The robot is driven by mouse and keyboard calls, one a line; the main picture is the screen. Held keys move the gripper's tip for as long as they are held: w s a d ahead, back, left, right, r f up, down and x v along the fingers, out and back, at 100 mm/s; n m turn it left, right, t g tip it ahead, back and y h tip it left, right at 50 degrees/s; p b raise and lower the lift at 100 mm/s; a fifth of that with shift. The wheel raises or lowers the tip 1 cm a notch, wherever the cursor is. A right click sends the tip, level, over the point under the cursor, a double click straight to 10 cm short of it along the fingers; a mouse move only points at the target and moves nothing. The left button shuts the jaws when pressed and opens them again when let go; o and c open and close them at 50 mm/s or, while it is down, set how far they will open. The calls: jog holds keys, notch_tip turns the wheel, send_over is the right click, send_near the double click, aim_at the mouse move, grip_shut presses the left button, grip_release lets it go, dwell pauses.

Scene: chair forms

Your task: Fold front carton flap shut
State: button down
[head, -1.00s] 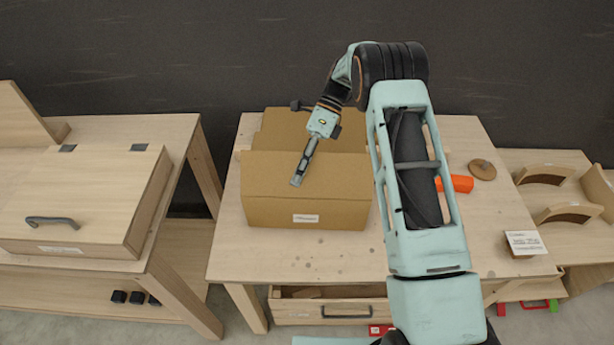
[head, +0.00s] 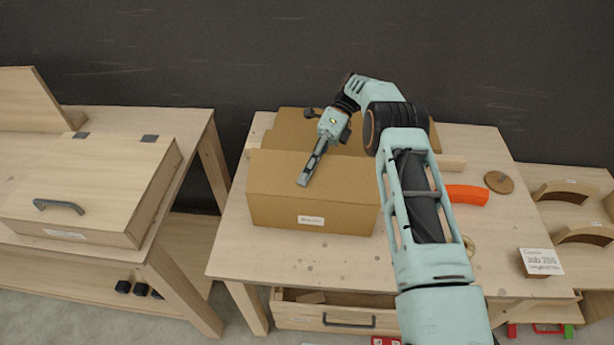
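The brown cardboard carton (head: 275,212) stands on the middle table with a label on its front face. Its front flap (head: 275,172) shows as a broad panel above that face; I cannot tell its exact angle. Another brown panel (head: 292,127) shows behind it. My gripper (head: 303,182) points down toward me, its fingers together and its tip over the middle of the front flap, touching or very close. Nothing shows between the fingers. My gripper and arm hide part of the carton's back and right side.
An orange curved piece (head: 467,195), a round wooden disc (head: 498,182) and a card stand (head: 540,262) are on the table's right. A lidded wooden box (head: 90,190) stands on the left table. The table front (head: 300,257) is clear.

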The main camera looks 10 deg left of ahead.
dwell(0.4)
jog(key=c, duration=2.2)
grip_release()
jog(key=shift+r, duration=0.2)
